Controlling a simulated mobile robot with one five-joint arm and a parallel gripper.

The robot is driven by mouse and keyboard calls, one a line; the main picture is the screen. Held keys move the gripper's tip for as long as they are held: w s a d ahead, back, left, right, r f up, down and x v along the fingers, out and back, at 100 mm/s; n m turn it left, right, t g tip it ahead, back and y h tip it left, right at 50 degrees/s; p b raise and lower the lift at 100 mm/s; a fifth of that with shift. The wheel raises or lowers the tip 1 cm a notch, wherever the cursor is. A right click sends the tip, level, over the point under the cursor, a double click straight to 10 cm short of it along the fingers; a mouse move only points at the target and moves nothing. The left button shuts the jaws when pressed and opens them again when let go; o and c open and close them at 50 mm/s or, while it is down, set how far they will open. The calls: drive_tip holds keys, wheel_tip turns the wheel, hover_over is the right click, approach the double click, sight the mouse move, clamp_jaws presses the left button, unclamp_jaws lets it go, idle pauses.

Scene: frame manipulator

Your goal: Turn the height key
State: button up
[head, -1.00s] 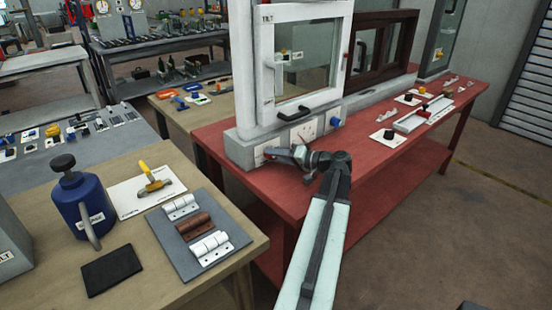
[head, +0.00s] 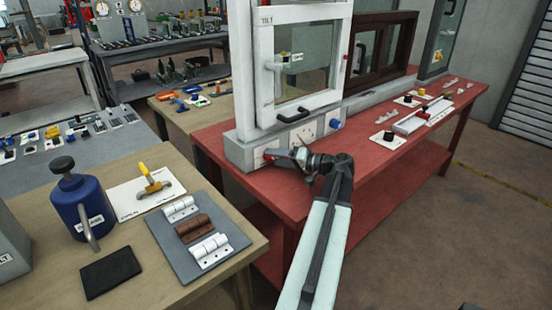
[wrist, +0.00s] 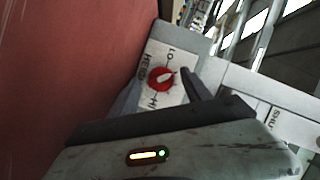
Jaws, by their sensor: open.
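The height key is a red round knob (wrist: 161,79) with a white pointer. It sits on a white plate (wrist: 176,98) marked LO, HI and with a partly readable word like HEIGHT. The pointer lies between the LO and HI ends. My gripper (wrist: 160,92) is open, and the knob shows between its two dark fingers in the wrist view. I cannot tell whether the fingers touch it. In the head view, my gripper (head: 283,156) is at the grey base of the white window frame, and a bit of red shows by its tip.
The white tilt window (head: 300,60) stands on the red table (head: 350,163). A blue knob (head: 335,124) and a second white plate (head: 306,130) are just right of my gripper. A wooden table (head: 150,285) with hinges and a blue canister (head: 80,210) stands at left.

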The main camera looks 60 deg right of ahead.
drive_tip(key=s, duration=0.3)
drive_tip(key=s+r+p, duration=0.1)
drive_tip(key=s, duration=0.2)
drive_tip(key=shift+s+d+r, duration=0.15)
drive_tip(key=shift+s, duration=0.45)
